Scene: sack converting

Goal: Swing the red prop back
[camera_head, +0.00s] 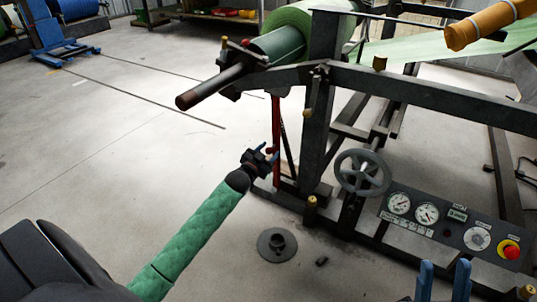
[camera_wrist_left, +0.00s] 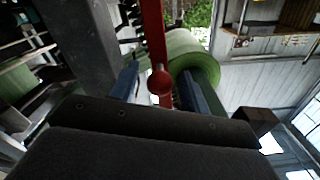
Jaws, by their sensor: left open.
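The red prop (camera_head: 276,122) stands upright beside the dark machine frame (camera_head: 318,130), below the green roll. My left gripper (camera_head: 267,152) is at the prop, about midway down its visible length. In the left wrist view the red prop (camera_wrist_left: 153,35) runs up between the two spread blue fingers, with a round red end or knob (camera_wrist_left: 160,83) facing the camera. My left gripper is open, with gaps to both sides of the prop; I cannot tell whether either finger touches it. My right gripper (camera_head: 443,282) is open and empty at the bottom right, its blue fingers apart.
The green roll (camera_head: 280,45) sits on a dark shaft (camera_head: 212,87) that juts left. A grey handwheel (camera_head: 362,173) and a gauge panel (camera_head: 455,226) stand right. A round dark base (camera_head: 277,244) lies on the floor.

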